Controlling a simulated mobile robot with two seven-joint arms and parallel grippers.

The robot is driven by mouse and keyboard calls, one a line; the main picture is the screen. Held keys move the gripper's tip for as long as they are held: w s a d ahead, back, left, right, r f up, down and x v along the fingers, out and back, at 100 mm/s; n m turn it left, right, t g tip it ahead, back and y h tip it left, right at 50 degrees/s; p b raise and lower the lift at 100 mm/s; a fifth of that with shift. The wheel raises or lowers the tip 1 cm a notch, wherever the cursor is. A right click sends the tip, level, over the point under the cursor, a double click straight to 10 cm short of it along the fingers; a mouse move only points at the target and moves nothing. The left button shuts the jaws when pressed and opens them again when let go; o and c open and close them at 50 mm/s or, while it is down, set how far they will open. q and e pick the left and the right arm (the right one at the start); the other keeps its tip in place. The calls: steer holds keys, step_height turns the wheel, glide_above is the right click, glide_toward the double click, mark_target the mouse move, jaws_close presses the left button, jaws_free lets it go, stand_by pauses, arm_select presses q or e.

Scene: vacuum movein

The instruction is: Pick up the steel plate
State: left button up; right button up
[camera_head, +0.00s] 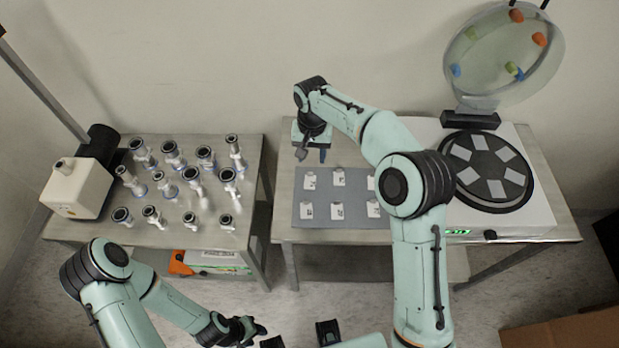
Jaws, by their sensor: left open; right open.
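Several small pale steel plates lie in two rows on a grey mat (323,194) on the right table; one is the back-left plate (310,181), another the front-left plate (307,211). Part of the mat's right side is hidden by my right arm. My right gripper (312,154) points down above the back-left part of the mat, behind the back-left plate in the picture. It is open with nothing between its fingers. My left gripper (252,328) is low at the bottom of the picture, in front of the tables, open and apart from the plates.
A white machine (520,205) with a dark round turntable (487,170) carrying several grey plates stands on the right table. Its clear dome (505,55) is raised. The left table (75,233) holds several metal fittings (190,175) and a white pump (75,188). A gap separates the tables.

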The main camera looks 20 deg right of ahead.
mark_target(310, 173)
steer(key=f, duration=0.8)
steer(key=shift+w+a+f, duration=0.1)
steer(key=shift+w+f, duration=0.1)
steer(key=shift+f, duration=0.15)
jaws_close()
